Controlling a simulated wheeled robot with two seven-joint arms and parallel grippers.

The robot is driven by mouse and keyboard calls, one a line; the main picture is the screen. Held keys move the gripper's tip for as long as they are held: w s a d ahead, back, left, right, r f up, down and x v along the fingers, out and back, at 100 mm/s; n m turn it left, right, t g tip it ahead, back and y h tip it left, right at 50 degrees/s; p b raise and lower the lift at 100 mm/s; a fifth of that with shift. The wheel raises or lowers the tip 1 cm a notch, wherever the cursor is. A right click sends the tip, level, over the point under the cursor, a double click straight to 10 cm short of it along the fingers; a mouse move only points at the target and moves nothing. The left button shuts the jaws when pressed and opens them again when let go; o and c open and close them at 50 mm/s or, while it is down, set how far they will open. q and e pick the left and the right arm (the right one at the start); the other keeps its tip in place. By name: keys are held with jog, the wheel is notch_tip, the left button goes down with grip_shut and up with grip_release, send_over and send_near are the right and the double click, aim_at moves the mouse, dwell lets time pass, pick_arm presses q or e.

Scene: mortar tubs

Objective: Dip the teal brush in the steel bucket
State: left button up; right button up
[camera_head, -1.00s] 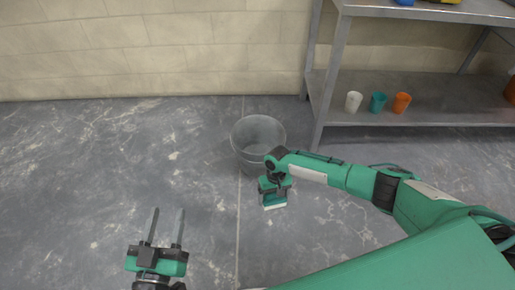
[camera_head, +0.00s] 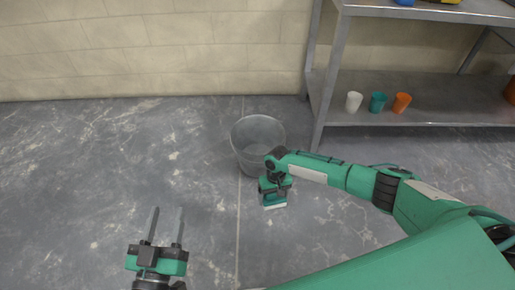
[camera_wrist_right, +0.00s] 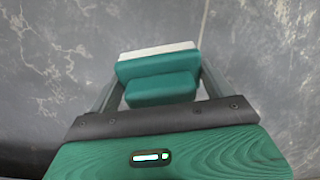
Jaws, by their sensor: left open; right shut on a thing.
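The steel bucket (camera_head: 256,136) stands on the floor in the middle of the head view, its open top facing up. My right gripper (camera_head: 272,190) is in front of the bucket, at its near right side in the picture. It is shut on the teal brush (camera_head: 275,201), which has a pale edge of bristles facing down. In the right wrist view the teal brush (camera_wrist_right: 160,78) sits between the fingers (camera_wrist_right: 160,95), its pale strip at the far side. My left gripper (camera_head: 164,226) is open and empty above the floor at the lower left.
A metal shelf (camera_head: 440,113) stands at the right, with a white cup (camera_head: 354,101), a teal cup (camera_head: 377,102) and an orange cup (camera_head: 401,102) on its lower board. A block wall (camera_head: 150,50) is behind. The floor left of the bucket is clear.

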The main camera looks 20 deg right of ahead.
aim_at(274, 193)
dwell(0.4)
notch_tip(274, 193, up, 4)
jog(key=p, duration=0.4)
jog(key=shift+r+p, duration=0.1)
jog(key=shift+p, duration=0.3)
